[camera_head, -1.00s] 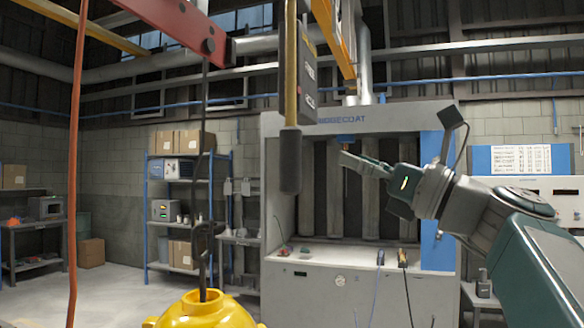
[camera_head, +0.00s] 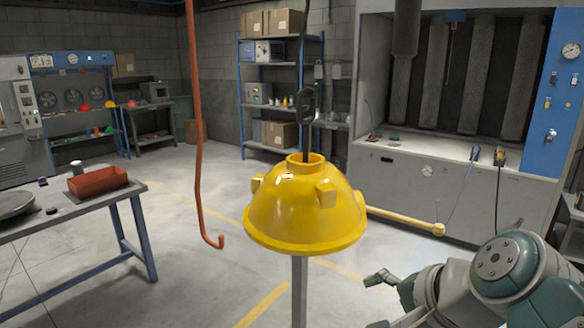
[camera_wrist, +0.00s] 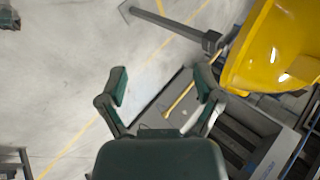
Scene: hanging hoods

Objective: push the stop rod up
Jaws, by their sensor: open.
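No label shows which part is the stop rod. A hanging rod's dark cylindrical end (camera_head: 406,28) shows at the top of the head view; its upper part is out of frame. A yellow bar with a knob (camera_head: 405,219) sticks out to the right from behind the yellow hood (camera_head: 300,215). A grey post (camera_head: 299,290) shows below the hood. My gripper (camera_head: 380,280) is low, right of and below the hood. In the wrist view my gripper (camera_wrist: 161,85) is open and empty, with the hood (camera_wrist: 270,50) to its right.
An orange-red hooked rod (camera_head: 198,130) hangs left of the hood. A table (camera_head: 70,210) with a red tray (camera_head: 97,182) stands at left. The grey booth (camera_head: 440,185) stands behind at right. Open floor lies between.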

